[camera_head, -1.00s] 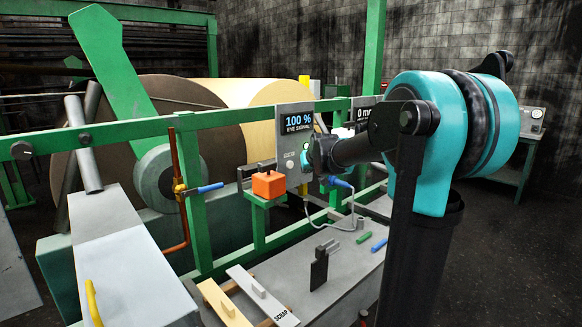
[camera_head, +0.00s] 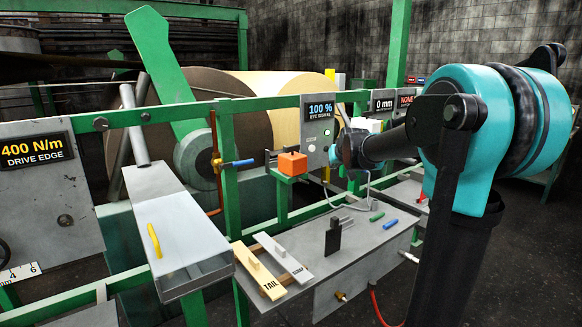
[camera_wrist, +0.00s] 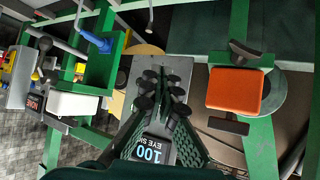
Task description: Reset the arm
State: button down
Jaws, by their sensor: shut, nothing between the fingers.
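My arm (camera_head: 385,148) reaches left from the teal shoulder at the right of the head view. My gripper (camera_wrist: 162,88) points at the grey panel with the "100 % EYE SIGNAL" display (camera_head: 320,109) in the wrist view. Its dark fingers are together with nothing visible between them. In the head view its tips are hard to make out in front of or beside that panel, so I cannot tell whether they touch it. The orange block (camera_head: 292,163) sits on a green bracket left of the panel, apart from my gripper; it also shows in the wrist view (camera_wrist: 234,90).
Green rails (camera_head: 255,103) run across in front of a large roll (camera_head: 300,85). Below is a grey bench (camera_head: 350,245) with a TAIL strip (camera_head: 259,272), a SCRAP strip (camera_head: 285,257) and a black upright piece (camera_head: 333,238). A white box (camera_wrist: 75,105) is left in the wrist view.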

jog(key=s+d+f+g, duration=0.1)
jog(key=s+f+g, duration=0.1)
jog(key=s+f, duration=0.7)
jog(key=s+d+f+g, duration=0.1)
jog(key=s+f, duration=0.7)
jog(key=s, duration=1)
jog(key=s+d+f+m+g+h, duration=0.1)
jog(key=s+f+g, duration=0.2)
jog(key=s+f, duration=0.6)
jog(key=s, duration=0.4)
jog(key=shift+s+d+f+g, duration=0.15)
jog(key=shift+s+f+g, duration=0.1)
jog(key=shift+f+g, duration=0.1)
